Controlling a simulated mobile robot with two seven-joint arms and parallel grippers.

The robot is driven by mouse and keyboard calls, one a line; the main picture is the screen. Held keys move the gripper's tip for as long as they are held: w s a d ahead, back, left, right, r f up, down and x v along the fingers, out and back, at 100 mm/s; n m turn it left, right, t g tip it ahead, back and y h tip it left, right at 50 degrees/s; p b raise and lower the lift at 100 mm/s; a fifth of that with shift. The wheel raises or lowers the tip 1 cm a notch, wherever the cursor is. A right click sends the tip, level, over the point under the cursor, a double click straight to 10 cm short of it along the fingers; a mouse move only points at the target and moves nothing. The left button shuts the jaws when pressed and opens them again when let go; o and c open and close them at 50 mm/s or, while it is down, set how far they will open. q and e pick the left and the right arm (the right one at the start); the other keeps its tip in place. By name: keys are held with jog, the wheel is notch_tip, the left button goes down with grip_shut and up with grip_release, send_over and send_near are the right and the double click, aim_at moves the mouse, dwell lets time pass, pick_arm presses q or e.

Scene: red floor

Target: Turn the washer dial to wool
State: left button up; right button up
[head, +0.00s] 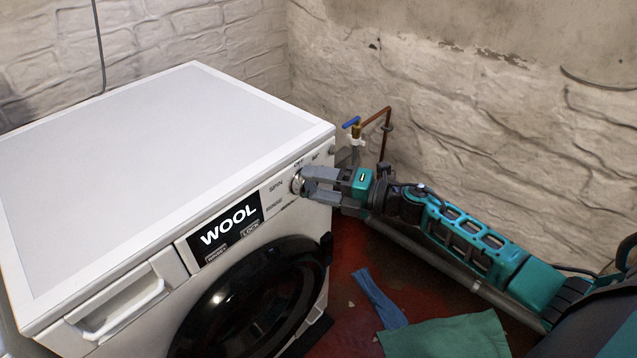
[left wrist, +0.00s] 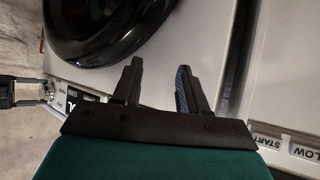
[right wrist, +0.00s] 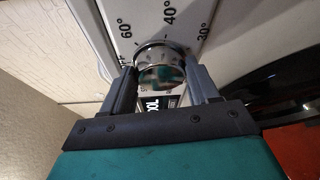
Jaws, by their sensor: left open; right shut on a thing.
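The white washer (head: 160,150) fills the left of the head view. Its black display (head: 227,226) reads WOOL. The round silver dial (head: 298,184) is on the front panel near the right corner, and it shows large in the right wrist view (right wrist: 160,72). My right gripper (head: 308,185) is shut on the dial, with one finger on each side of it in the right wrist view (right wrist: 160,85). My left gripper (left wrist: 157,85) is open and empty in front of the washer front, and it is not in the head view.
The black round door (head: 250,310) is below the display, with a drawer handle (head: 120,310) to its left. A tap with a blue lever (head: 351,122) and a copper pipe stand behind my right gripper. Blue cloth (head: 380,298) and green cloth (head: 445,338) lie on the red floor.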

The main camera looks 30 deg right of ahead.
jog(key=o, duration=1.1)
jog(key=shift+c, duration=0.2)
jog(key=shift+s+d, duration=0.3)
jog(key=shift+s, duration=0.05)
pick_arm(q)
jog(key=shift+s+a+f+p, duration=0.1)
jog(key=shift+s+a+p, duration=0.05)
jog(key=shift+s+p, duration=0.15)
pick_arm(e)
jog(key=f+v, duration=0.1)
jog(key=v, duration=1.1)
jog(key=shift+r, duration=0.5)
pick_arm(q)
jog(key=shift+w, duration=0.15)
pick_arm(e)
jog(key=shift+w, duration=0.1)
